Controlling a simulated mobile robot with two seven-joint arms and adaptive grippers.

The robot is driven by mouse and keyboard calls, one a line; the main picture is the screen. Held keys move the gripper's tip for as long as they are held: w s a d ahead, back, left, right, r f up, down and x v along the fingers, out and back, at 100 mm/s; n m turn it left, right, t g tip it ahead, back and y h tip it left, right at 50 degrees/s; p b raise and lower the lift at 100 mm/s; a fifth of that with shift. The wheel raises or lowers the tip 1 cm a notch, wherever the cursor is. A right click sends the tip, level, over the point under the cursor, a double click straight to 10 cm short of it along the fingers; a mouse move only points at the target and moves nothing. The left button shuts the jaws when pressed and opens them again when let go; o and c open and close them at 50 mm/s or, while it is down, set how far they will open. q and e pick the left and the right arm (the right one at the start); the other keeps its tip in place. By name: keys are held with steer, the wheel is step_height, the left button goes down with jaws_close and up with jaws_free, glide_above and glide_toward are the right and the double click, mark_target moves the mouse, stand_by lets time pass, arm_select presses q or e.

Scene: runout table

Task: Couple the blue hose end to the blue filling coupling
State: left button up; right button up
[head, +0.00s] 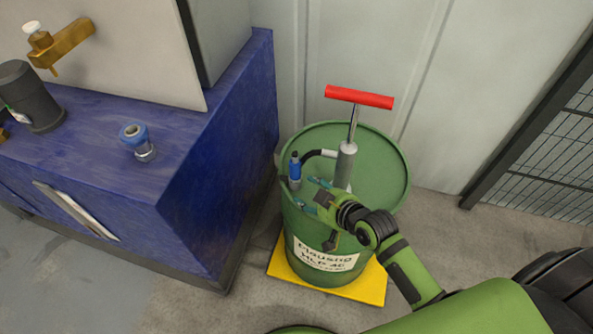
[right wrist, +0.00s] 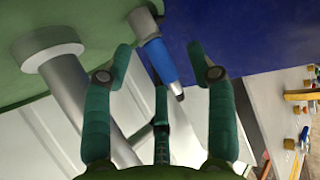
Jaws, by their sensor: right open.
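The blue hose end (head: 295,167) stands upright at the left rim of the green drum, with a black hose running from it to the hand pump. It also shows in the right wrist view (right wrist: 159,61), in line with the gap between the fingers. The blue filling coupling (head: 134,134) stands upright on the blue machine top at left, its round opening facing up. My right gripper (head: 309,192) is open and empty over the drum, just right of the hose end, its fingers pointing towards it. I see no contact between them. My left gripper is out of view.
The green drum (head: 335,225) stands on a yellow base (head: 372,288). The pump with its red handle (head: 359,97) rises behind my right gripper. A dark cylinder (head: 30,98) and brass fitting (head: 62,43) are at far left.

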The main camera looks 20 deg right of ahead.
mark_target(298, 166)
steer(key=w, duration=0.3)
steer(key=w+t, duration=0.1)
steer(key=w, duration=0.2)
steer(key=w+f+t, duration=0.1)
steer(key=w, duration=0.3)
steer(key=shift+a, duration=0.25)
steer(key=shift+s, duration=0.1)
steer(key=shift+r, duration=0.1)
jaws_close()
